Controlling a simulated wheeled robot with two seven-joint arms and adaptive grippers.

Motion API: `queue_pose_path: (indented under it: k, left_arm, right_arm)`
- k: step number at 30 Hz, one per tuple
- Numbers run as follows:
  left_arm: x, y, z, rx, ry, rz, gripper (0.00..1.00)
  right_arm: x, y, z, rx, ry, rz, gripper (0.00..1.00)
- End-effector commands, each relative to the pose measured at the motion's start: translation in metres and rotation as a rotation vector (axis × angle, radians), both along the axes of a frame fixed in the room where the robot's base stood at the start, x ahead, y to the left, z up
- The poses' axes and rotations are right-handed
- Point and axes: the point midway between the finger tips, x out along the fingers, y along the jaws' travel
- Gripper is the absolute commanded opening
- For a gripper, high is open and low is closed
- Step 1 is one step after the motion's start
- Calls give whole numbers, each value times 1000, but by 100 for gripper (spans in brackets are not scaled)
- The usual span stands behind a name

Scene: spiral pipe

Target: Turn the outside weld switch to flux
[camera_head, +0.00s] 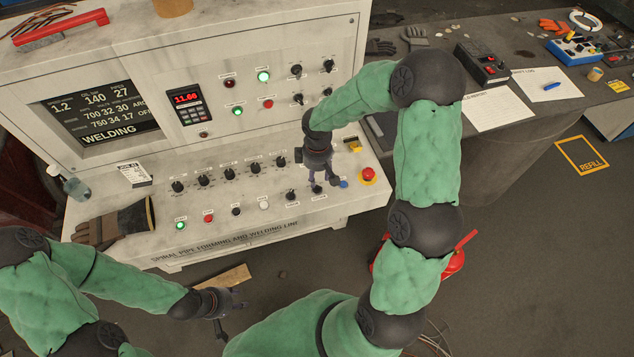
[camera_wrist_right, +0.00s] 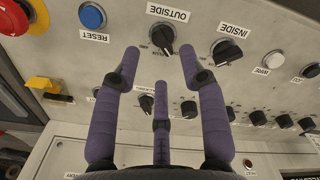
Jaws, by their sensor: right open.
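The outside weld switch (camera_wrist_right: 162,38) is a black knob beside an OUTSIDE label, upside down in the right wrist view. Small position marks beside it are too blurred to read surely, and its pointer direction is unclear. My right gripper (camera_wrist_right: 160,62) is open, with two fingers apart on either side of the knob and the third below it; contact cannot be told. In the head view my right gripper (camera_head: 318,184) is over the front right of the sloped panel and hides the switch. My left gripper (camera_head: 230,308) hangs low in front of the console, fingers apart and empty.
The inside switch (camera_wrist_right: 227,52) and the blue reset button (camera_wrist_right: 92,16) flank the knob. A red emergency stop (camera_head: 368,175) and yellow-handled switch (camera_head: 352,145) are close by. Gloves (camera_head: 115,222) lie on the panel's left end. The screen (camera_head: 100,105) reads WELDING.

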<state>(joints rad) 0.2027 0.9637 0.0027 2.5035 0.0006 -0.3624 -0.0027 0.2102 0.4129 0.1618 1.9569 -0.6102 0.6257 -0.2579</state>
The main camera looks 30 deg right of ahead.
Motion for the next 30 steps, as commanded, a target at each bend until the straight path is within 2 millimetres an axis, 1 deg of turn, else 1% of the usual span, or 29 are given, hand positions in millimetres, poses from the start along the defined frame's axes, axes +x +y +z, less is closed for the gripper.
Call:
queue_pose_path:
  k: [1, 3, 9, 13, 20, 21, 23, 24, 25, 26, 30]
  left_arm:
    - [0, 0, -3, 0, -1, 0, 40]
    - [0, 0, -5, 0, -1, 0, 40]
    - [0, 0, -8, 0, -1, 0, 40]
    - [0, 0, -9, 0, -1, 0, 40]
    - [0, 0, -8, 0, -1, 0, 40]
    - [0, 0, -8, 0, -1, 0, 40]
    - [0, 0, -8, 0, -1, 0, 40]
    - [0, 0, -8, 0, -1, 0, 40]
    - [0, 0, -8, 0, -1, 0, 40]
    - [0, 0, -8, 0, -1, 0, 40]
    - [0, 0, -8, 0, -1, 0, 40]
  right_arm:
    - [-1, 0, -11, 1, 3, -1, 42]
    - [-1, 0, -21, 1, 3, -1, 42]
    - [0, 0, -41, 0, 0, -1, 42]
    - [0, 0, -45, 0, -1, 0, 42]
    - [0, 0, -45, 0, -1, -1, 42]
    - [0, 0, -45, 0, -1, -1, 40]
    - [0, 0, -45, 1, -1, -1, 23]
    - [0, 0, -45, 1, -1, -1, 11]
    - [0, 0, -45, 1, -1, -1, 3]
    - [0, 0, -45, 1, -1, -1, 0]
    - [0, 0, -45, 1, -1, -1, 0]
